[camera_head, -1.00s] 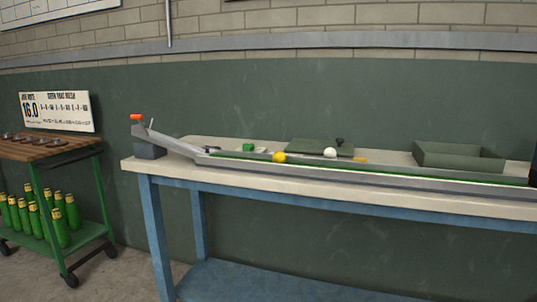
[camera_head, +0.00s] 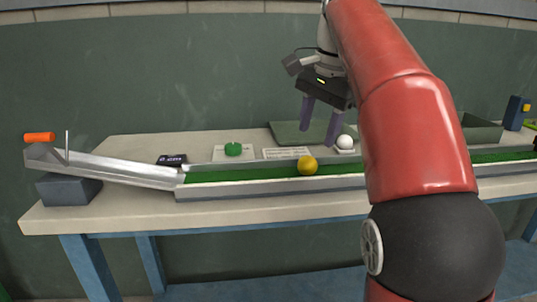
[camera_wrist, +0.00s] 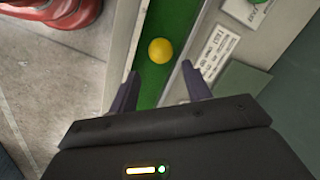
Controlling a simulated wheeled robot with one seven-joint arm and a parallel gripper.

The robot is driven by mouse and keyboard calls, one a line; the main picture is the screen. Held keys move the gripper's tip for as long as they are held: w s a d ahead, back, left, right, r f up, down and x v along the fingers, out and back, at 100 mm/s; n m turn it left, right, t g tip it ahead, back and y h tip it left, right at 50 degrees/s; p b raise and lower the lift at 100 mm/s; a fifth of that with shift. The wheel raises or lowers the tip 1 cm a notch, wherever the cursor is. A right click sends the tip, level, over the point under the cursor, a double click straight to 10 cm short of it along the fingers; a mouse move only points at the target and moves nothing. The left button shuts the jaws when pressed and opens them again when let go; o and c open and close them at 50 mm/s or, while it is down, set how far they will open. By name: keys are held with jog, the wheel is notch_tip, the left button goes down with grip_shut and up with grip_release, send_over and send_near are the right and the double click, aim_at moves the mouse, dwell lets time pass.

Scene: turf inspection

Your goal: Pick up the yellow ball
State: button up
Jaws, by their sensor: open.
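The yellow ball (camera_head: 307,165) rests on the green turf strip (camera_head: 235,175) inside a long grey channel on the table. In the wrist view the ball (camera_wrist: 160,50) lies on the turf a little beyond my fingertips, roughly midway between them. My gripper (camera_head: 320,122) is open and empty, pointing down above the channel, slightly right of and above the ball in the head view. In the wrist view its two fingers (camera_wrist: 158,83) stand apart on either side of the turf.
A metal ramp (camera_head: 110,165) with an orange piece joins the channel's left end. Behind the channel are a green round object (camera_head: 233,149), a white card (camera_head: 287,153), a white ball (camera_head: 345,142), a flat green board (camera_head: 290,132) and a green tray (camera_head: 481,130).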

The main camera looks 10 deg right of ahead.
aim_at(309, 157)
jog(key=shift+w+a+f, duration=0.15)
jog(key=shift+w+a, duration=0.1)
jog(key=shift+a, duration=0.05)
notch_tip(309, 157, down, 2)
jog(key=f, duration=0.1)
jog(key=f+b, duration=0.1)
jog(key=f, duration=0.3)
jog(key=shift+w+a+f+b, duration=0.1)
jog(key=shift+w+a+b, duration=0.15)
jog(key=shift+a+b, duration=0.1)
jog(key=c, duration=0.7)
jog(key=shift+c, duration=0.3)
